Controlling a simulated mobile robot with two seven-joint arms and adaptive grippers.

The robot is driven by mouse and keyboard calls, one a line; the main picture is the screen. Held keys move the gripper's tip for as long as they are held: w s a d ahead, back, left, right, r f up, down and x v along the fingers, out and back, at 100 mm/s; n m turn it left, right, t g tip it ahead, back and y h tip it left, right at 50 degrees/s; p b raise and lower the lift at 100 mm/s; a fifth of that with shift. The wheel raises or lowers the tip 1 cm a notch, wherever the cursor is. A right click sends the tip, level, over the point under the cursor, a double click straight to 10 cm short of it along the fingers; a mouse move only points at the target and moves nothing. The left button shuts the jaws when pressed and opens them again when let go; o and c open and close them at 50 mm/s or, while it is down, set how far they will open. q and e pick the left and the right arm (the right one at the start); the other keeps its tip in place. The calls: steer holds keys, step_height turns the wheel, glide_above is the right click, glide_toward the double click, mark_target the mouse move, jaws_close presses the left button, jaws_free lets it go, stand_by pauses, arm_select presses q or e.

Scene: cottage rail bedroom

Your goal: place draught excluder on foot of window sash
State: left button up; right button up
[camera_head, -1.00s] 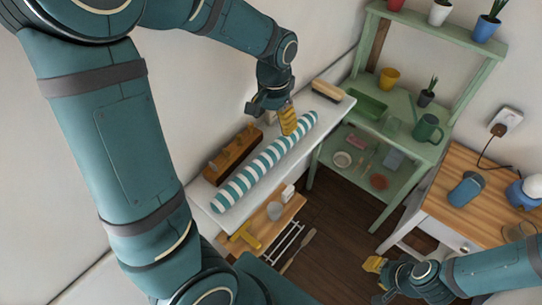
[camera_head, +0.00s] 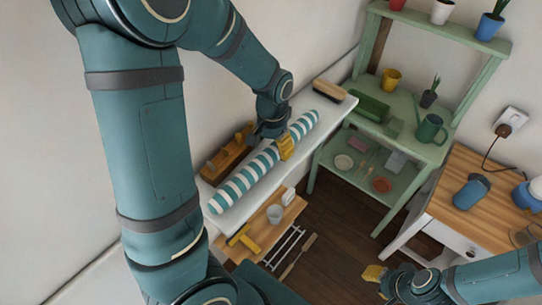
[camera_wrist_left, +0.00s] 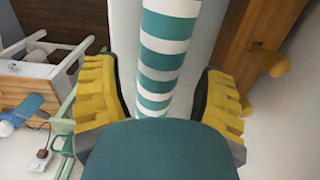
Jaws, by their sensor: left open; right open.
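The draught excluder (camera_head: 243,179) is a long roll with teal and white stripes. It lies along the white shelf (camera_head: 237,212) by the wall. My left gripper (camera_head: 284,146) is over its upper half, with yellow fingers spread. In the left wrist view the roll (camera_wrist_left: 164,62) runs between the two open fingers (camera_wrist_left: 165,100), with gaps on both sides. My right gripper (camera_head: 377,276) is open and empty at the lower right, over the floor. I cannot make out a window sash.
A wooden peg rail or block (camera_head: 228,158) lies behind the roll and a brush (camera_head: 328,91) at the shelf's far end. A lower wooden shelf (camera_head: 262,226) holds small tools. A green plant stand (camera_head: 378,123) and a wooden-topped table (camera_head: 469,187) stand to the right.

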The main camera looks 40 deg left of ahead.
mark_target(271, 149)
arm_select(q)
steer(key=f, duration=0.2)
steer(key=f+b, duration=0.1)
steer(key=shift+s+f, duration=0.2)
steer(key=shift+f, duration=0.15)
steer(key=c, duration=1.1)
steer(key=shift+o, duration=0.2)
steer(key=shift+r, duration=0.1)
step_height(271, 149, up, 9)
steer(key=p, duration=0.2)
steer(key=shift+p, duration=0.4)
steer(key=shift+r, duration=0.5)
